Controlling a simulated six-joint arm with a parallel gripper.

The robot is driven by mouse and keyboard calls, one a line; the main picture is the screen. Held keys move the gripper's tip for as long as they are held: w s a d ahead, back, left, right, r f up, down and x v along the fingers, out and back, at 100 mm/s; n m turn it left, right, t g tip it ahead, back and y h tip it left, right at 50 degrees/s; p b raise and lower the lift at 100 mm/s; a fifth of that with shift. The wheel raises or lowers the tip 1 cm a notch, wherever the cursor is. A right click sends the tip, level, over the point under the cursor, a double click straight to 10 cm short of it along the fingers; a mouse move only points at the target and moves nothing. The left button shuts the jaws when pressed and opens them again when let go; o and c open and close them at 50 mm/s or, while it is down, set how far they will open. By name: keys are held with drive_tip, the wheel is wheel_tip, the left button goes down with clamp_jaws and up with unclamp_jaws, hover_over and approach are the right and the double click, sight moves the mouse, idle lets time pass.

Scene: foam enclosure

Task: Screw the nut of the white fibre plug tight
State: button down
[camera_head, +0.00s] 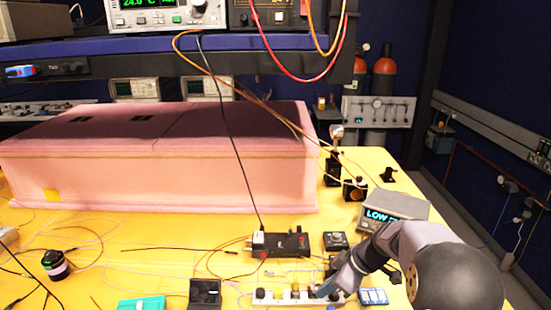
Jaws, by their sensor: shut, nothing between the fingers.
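My gripper (325,290) is at the lower middle right, with its fingers pointing down and left over a white strip (272,297) that carries small dark and light parts. The fingers are shut and show nothing held. The arm hides the right part of the strip's surroundings. I cannot pick out the white fibre plug or its nut for certain at this size. A small white part (259,238) sits at the left end of a black box (288,244) behind the strip, with a black cable rising from it.
A large pink foam enclosure (230,180) fills the back left of the yellow table. A grey box with a lit display (385,213) stands right of the black box. Loose fibres cross the table's left half. A blue-and-white block (373,296) lies right of the gripper.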

drive_tip(key=shift+s, duration=0.1)
drive_tip(key=shift+s+d+b, duration=0.25)
drive_tip(key=shift+d+b, duration=0.05)
drive_tip(key=shift+b, duration=0.4)
wheel_tip(320, 180, up, 6)
drive_tip(key=p, duration=0.3)
drive_tip(key=shift+p, duration=0.3)
drive_tip(key=s+f+m+g+h, duration=0.1)
drive_tip(key=s+m, duration=0.5)
drive_tip(key=s, duration=0.6)
drive_tip(key=s+d+f+m+g+h, duration=0.1)
drive_tip(key=s+f+m+h, duration=0.3)
drive_tip(key=s, duration=0.8)
drive_tip(key=shift+s+f+m+g, duration=0.15)
drive_tip(key=shift+f+m+g, duration=0.35)
drive_tip(key=shift+f+m, duration=0.45)
